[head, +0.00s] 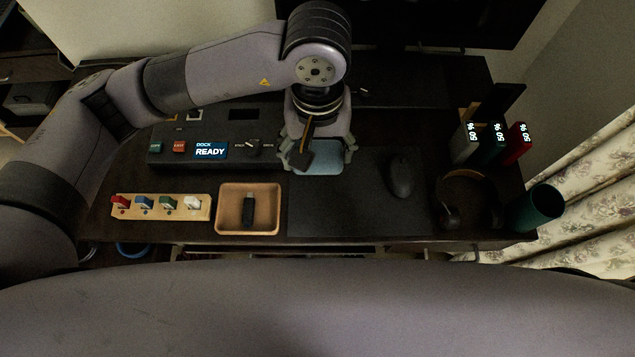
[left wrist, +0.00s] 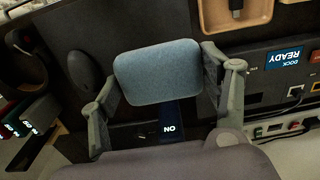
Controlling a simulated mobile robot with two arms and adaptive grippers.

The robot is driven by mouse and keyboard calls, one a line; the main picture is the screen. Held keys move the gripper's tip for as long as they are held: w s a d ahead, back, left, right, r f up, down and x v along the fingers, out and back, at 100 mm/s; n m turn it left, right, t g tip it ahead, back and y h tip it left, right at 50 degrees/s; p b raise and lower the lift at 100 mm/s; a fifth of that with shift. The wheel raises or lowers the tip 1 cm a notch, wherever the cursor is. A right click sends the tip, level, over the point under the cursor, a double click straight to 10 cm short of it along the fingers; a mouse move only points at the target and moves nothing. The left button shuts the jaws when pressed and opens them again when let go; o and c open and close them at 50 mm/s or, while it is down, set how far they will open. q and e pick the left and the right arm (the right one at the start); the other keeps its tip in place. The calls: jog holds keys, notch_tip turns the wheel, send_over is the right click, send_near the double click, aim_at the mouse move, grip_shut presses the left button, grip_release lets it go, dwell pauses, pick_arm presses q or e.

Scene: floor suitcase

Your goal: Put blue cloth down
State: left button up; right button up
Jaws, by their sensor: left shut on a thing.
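The blue cloth (head: 325,158) is a flat, rounded blue-grey pad over the dark desk, beside the dock in the head view. In the left wrist view the cloth (left wrist: 158,72) spans the space between the fingers. My left gripper (head: 318,160) points down at the desk and is shut on the cloth; its two fingers (left wrist: 166,100) hold the cloth by its sides. I cannot tell whether the cloth touches the desk surface. My right gripper is not in view.
A dock reading "READY" (head: 210,151) lies left of the cloth. A wooden tray (head: 222,208) holds a dark stick.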

pick_arm(q)
send_over(317, 193)
notch_tip(317, 193, down, 9)
jog(key=shift+f+p, duration=0.2)
jog(key=shift+p, duration=0.25)
notch_tip(317, 193, down, 4)
jog(key=shift+f, duration=0.45)
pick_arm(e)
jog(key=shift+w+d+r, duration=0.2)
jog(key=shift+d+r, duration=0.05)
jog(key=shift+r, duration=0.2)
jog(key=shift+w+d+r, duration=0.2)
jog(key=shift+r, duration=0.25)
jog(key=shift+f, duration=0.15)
pick_arm(q)
jog(key=shift+f, duration=0.15)
jog(key=o, duration=0.9)
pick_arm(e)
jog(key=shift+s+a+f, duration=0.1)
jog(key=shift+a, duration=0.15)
pick_arm(q)
jog(key=shift+o, duration=0.2)
